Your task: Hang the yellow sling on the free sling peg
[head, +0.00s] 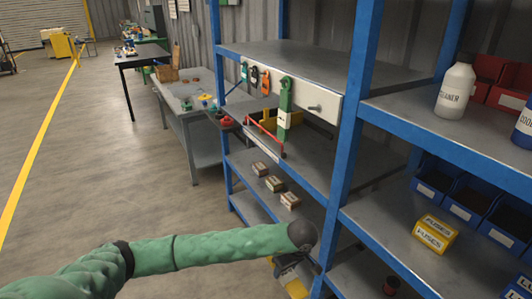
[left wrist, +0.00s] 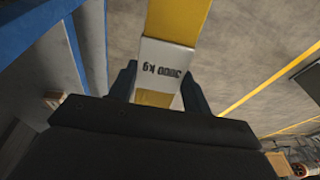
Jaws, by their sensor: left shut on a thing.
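The yellow sling (left wrist: 155,98) has a white label reading 3000 kg. In the left wrist view it runs between the two fingers of my left gripper (left wrist: 160,85), which is shut on it. In the head view the gripper (head: 290,265) is low in front of the blue shelf post, and the sling (head: 297,288) hangs below it, partly cut off by the frame edge. The free sling peg (head: 314,108) sticks out of a white rail (head: 327,100), right of the green sling (head: 286,100). The gripper is well below the peg. My right gripper is not in view.
An orange sling (head: 265,82) and smaller dark and teal ones hang farther left on the rail. A red bar (head: 263,135) juts out near the green sling. A blue post (head: 345,150) stands beside the gripper. Open floor (head: 100,180) lies left.

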